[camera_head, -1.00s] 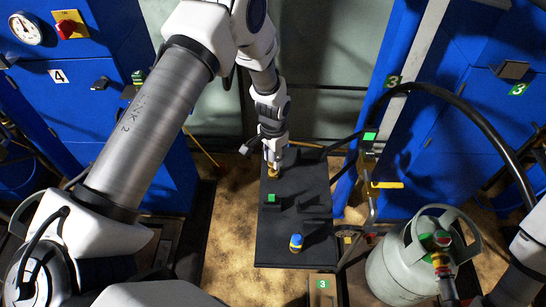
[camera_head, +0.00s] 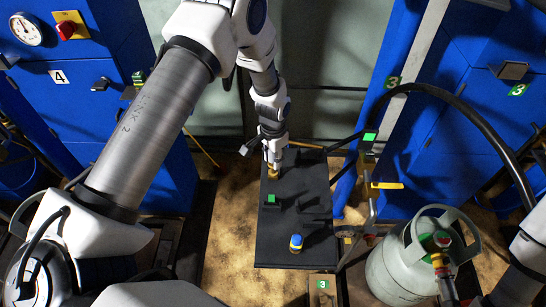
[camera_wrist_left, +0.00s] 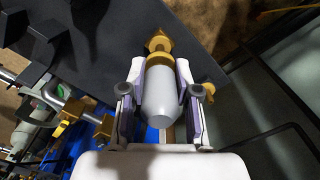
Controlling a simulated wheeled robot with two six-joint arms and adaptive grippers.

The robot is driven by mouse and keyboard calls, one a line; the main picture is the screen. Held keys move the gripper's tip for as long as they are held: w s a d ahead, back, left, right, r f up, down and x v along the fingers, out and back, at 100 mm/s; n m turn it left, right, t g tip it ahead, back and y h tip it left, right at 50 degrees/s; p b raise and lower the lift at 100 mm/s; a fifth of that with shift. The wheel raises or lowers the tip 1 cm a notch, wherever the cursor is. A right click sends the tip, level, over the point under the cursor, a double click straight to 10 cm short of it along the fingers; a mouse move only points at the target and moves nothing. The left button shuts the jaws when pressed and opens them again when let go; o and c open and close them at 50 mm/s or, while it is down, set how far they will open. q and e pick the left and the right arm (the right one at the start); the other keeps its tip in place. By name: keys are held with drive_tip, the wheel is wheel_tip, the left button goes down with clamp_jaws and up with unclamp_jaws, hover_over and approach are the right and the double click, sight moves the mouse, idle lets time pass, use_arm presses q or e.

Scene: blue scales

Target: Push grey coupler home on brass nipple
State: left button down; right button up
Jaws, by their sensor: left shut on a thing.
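My left gripper (camera_head: 272,158) reaches down to the far left corner of a dark board. In the left wrist view, its fingers (camera_wrist_left: 163,90) are shut on the grey coupler (camera_wrist_left: 161,98), a smooth grey cylinder with a brass-coloured collar (camera_wrist_left: 159,60). Beyond the collar a brass-coloured tip, likely the brass nipple (camera_wrist_left: 158,41), lies in line with it against the dark board. I cannot tell how far the coupler sits on it. In the head view, only a small brass-coloured part shows below the fingers. My right gripper is not visible.
The dark board (camera_head: 278,242) carries a blue-and-yellow fitting (camera_head: 296,242) near its front edge and a green marker (camera_head: 271,198). A grey gas cylinder (camera_head: 395,268) stands at right. A yellow-handled valve (camera_head: 386,185) and black hose (camera_head: 478,124) are beside blue cabinets.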

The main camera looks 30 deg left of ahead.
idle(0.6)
use_arm(q)
drive_tip(key=shift+f+b, duration=0.6)
drive_tip(key=shift+f, duration=0.55)
drive_tip(key=c, duration=0.8)
unclamp_jaws()
drive_tip(key=shift+o, duration=0.2)
wheel_tip(320, 180, up, 12)
